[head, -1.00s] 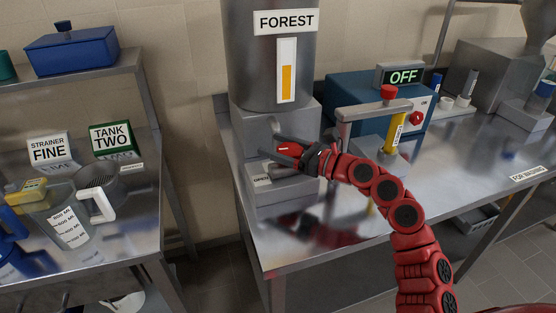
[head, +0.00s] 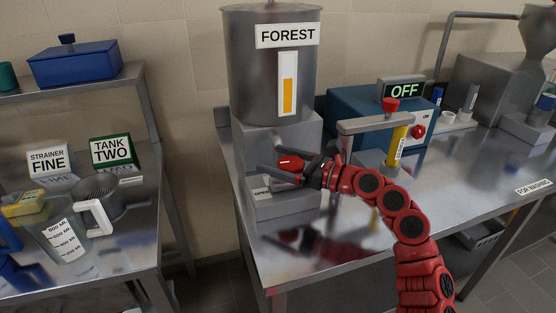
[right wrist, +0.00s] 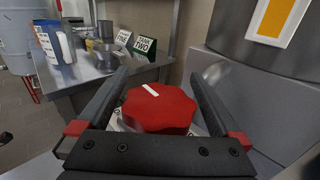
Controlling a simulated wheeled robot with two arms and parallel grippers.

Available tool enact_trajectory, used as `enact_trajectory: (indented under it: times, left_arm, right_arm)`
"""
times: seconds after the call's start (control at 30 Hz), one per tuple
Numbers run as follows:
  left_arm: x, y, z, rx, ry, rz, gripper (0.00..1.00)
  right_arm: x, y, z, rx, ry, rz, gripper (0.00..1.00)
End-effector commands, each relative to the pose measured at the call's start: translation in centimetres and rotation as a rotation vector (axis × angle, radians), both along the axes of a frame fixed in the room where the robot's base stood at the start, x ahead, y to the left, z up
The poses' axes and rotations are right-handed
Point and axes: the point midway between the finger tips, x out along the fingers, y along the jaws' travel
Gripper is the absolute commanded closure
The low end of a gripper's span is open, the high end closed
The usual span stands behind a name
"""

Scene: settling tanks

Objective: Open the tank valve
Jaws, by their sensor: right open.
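The steel tank (head: 247,70) labelled FOREST stands on a grey block at the left end of the steel bench. Its gauge (head: 288,84) is a white strip with yellow in the lower part. The red valve knob (head: 290,161) sticks out at the block's front. In the right wrist view the knob (right wrist: 160,115) is scalloped, with a white mark towards its upper left. My right gripper (head: 271,160) is open, with one finger on each side of the knob. Contact with the knob cannot be told. An OPEN label (head: 262,192) sits below. My left gripper is not in view.
Right of the tank stand a yellow post with a red-topped grey arm (head: 374,125) and a blue box (head: 350,104) under an OFF sign (head: 405,90). A separate left table holds a measuring jug (head: 62,240) and strainer (head: 97,190). The bench front is clear.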

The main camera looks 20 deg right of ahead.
Motion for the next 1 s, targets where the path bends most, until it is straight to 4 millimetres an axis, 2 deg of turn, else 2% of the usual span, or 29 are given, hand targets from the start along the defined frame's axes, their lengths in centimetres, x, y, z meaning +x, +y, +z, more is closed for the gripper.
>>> enact_trajectory:
  times: [0.17, 0.27, 0.7, 0.8, 1.0]
  left_arm:
    - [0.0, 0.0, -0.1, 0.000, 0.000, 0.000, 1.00]
    - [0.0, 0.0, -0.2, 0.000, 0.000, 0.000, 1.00]
    - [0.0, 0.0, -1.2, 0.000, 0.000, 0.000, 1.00]
    - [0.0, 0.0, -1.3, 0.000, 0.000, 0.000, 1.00]
    - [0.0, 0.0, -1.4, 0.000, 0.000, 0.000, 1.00]
  right_arm:
    - [-0.4, -0.5, 0.0, 0.000, 0.000, -0.001, 0.00]
    - [-1.3, -1.6, -0.1, -0.001, 0.001, -0.003, 0.00]
    - [-8.9, -9.8, -0.1, 0.001, 0.000, -0.007, 0.00]
    - [-10.3, -11.1, -0.1, -0.001, -0.001, -0.004, 0.00]
    - [-11.7, -12.5, 0.0, 0.000, -0.001, -0.002, 0.00]
